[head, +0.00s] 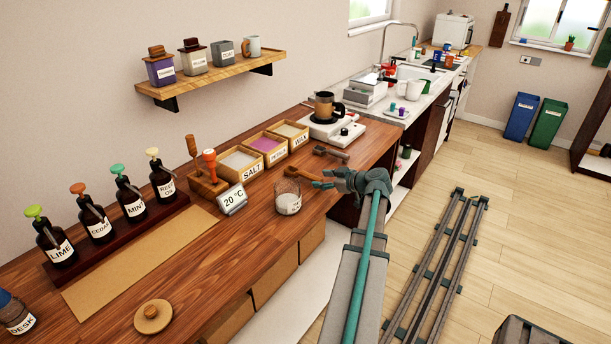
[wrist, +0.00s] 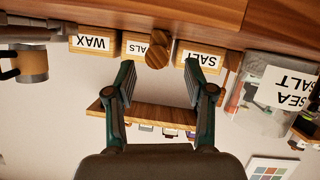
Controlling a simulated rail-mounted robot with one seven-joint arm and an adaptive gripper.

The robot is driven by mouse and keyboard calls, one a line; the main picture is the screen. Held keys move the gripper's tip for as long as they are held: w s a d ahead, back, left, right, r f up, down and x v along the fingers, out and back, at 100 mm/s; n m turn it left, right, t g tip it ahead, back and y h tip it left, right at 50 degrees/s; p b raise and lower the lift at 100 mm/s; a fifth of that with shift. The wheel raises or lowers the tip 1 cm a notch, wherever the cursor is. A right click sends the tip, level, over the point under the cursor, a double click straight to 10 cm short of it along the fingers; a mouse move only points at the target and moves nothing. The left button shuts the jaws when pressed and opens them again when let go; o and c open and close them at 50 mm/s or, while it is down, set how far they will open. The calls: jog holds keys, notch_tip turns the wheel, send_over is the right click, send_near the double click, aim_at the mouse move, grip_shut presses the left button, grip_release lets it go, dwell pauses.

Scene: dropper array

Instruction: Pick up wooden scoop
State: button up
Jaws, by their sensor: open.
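The wooden scoop (head: 304,174) lies near the front edge of the wooden counter, just left of my gripper in the head view. In the wrist view, a round wooden end (wrist: 157,54), seemingly the scoop's, shows between my fingers in front of the petals box. My gripper (head: 337,181) is at the counter's front edge, pointing at the scoop. The wrist view shows its two fingers (wrist: 158,78) wide apart with nothing held. Part of the scoop near the fingers is hard to make out in the head view.
A glass sea salt jar (head: 288,203) stands close left of the scoop; it also shows in the wrist view (wrist: 258,118). Behind are the salt box (head: 243,172), petals box (head: 275,155) and wax box (head: 298,142). A small dark brown tool (head: 331,152) lies nearby.

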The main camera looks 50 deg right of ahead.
aim_at(318, 178)
jog(key=p+x, duration=0.2)
jog(key=x, duration=0.2)
jog(key=shift+w+d, duration=0.2)
jog(key=shift+w, duration=0.05)
jog(key=shift+w+f, duration=0.25)
jog(key=shift+w, duration=0.15)
jog(key=shift+c, duration=0.2)
grip_shut()
